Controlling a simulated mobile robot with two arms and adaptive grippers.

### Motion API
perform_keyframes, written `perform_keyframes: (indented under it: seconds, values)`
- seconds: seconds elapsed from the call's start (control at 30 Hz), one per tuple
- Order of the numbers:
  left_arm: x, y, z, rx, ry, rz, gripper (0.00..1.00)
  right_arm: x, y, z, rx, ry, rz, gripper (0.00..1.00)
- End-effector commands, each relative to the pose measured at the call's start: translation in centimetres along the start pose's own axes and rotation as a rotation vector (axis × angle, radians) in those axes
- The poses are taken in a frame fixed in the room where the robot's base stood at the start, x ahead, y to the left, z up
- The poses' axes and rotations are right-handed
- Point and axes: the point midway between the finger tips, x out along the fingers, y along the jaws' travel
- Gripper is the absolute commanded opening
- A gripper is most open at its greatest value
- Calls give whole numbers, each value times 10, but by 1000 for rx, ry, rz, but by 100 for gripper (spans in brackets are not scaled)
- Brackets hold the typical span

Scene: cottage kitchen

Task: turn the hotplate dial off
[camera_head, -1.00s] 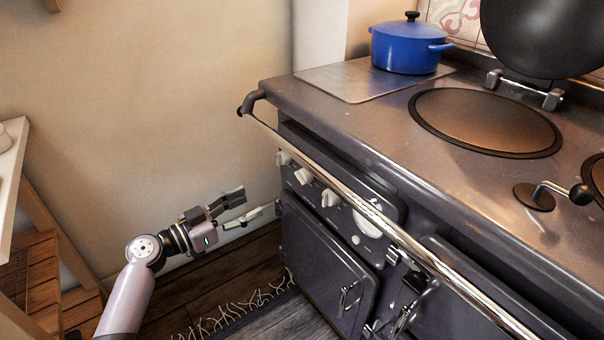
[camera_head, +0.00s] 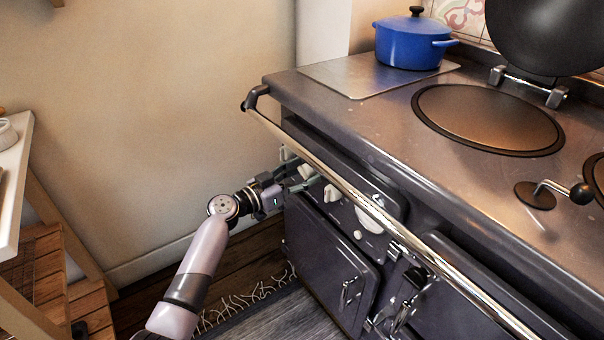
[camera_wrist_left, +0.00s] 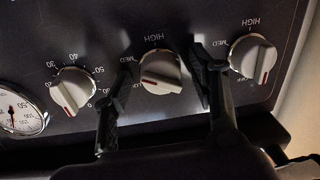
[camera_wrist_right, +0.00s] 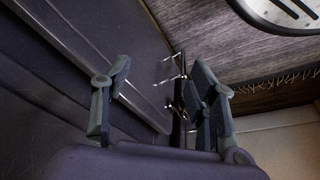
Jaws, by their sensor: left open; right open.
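The stove's front panel carries white dials. In the left wrist view, the middle dial (camera_wrist_left: 161,72), marked HIGH and MED, lies between the fingers of my left gripper (camera_wrist_left: 163,82). The fingers are open, one on each side; I cannot tell whether they touch it. Its red mark is at the lower edge. A second dial (camera_wrist_left: 253,57) with HIGH and MED marks is to the right. A numbered dial (camera_wrist_left: 72,90) is to the left. In the head view my left gripper (camera_head: 288,185) is at the panel, partly covering the dials. My right gripper (camera_wrist_right: 160,82) is open and empty beside dark surfaces.
A shiny rail (camera_head: 335,180) runs in front of the panel, above my left gripper. A blue pot (camera_head: 408,45) stands on the stove top. A round gauge (camera_wrist_left: 20,110) is left of the dials. A light-topped table (camera_head: 12,190) stands at the left.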

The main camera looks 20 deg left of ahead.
Motion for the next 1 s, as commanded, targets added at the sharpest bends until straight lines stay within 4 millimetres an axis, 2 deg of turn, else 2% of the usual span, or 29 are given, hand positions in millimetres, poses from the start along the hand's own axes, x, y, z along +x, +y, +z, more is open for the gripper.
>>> perform_keyframes:
  seconds: [0.2,0.9,1.0]
  values:
    - [0,0,0,0,1,0,54,0,0,0,0,1,0,53]
    - [0,0,0,0,1,0,7,0,0,0,0,1,-1,53]
    - [0,0,0,-1,1,0,6,0,0,0,0,0,-1,53]
